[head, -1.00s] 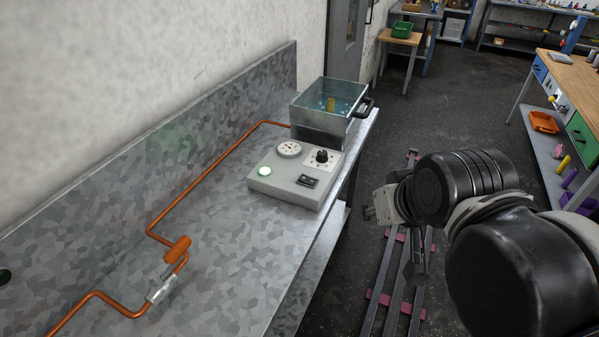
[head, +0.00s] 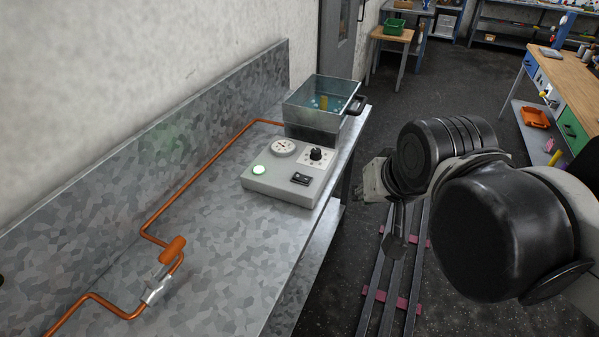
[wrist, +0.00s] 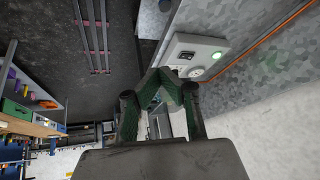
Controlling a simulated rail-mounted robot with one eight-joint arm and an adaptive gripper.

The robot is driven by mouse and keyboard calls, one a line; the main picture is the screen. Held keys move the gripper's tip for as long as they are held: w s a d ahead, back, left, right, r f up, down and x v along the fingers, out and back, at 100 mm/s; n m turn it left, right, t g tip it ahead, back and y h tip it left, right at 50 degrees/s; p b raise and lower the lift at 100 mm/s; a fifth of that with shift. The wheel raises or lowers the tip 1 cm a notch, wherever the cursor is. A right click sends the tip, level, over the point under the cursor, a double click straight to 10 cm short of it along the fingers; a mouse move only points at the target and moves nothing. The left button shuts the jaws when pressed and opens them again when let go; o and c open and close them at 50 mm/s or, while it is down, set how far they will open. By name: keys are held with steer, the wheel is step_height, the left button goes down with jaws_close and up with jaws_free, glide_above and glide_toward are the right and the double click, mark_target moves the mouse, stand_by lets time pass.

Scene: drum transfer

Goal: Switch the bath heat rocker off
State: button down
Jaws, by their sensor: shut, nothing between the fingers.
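The black bath heat rocker (head: 301,178) sits on the sloped face of a pale grey control box (head: 262,184) on the metal bench. A green lamp (head: 259,170) glows at the box's left, with a round gauge (head: 284,148) and a black knob (head: 316,154) behind. In the wrist view the rocker (wrist: 185,57) shows beyond the fingers, near the lit lamp (wrist: 219,56). My gripper (wrist: 160,78) is shut and empty, its fingertips together, apart from the box. In the head view my gripper is mostly hidden behind my arm, right of the bench.
A glass-walled water bath (head: 318,104) with a black handle stands behind the box. A copper pipe (head: 190,192) with an orange-handled valve (head: 172,250) runs along the bench (head: 225,265). Floor rails (head: 391,285) lie right of the bench. A workbench (head: 566,85) stands far right.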

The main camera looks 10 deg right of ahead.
steer(key=w+a+r+m+g, duration=0.1)
steer(key=w+r+m, duration=0.2)
steer(key=w+m, duration=0.35)
steer(key=m+g+y, duration=0.1)
steer(key=m+g, duration=0.4)
steer(key=m, duration=1.2)
glide_above(298, 176)
steer(key=s+d, duration=0.1)
steer(key=d, duration=0.1)
step_height(298, 176, down, 8)
steer(key=shift+r, duration=0.15)
steer(key=shift+s+a+n, duration=0.1)
steer(key=shift+n, duration=0.15)
steer(key=f, duration=0.4)
steer(key=a+f, duration=0.1)
steer(key=f, duration=0.4)
steer(key=w+f, duration=0.1)
steer(key=f, duration=0.3)
steer(key=shift+a+f, duration=0.3)
steer(key=shift+f, duration=0.1)
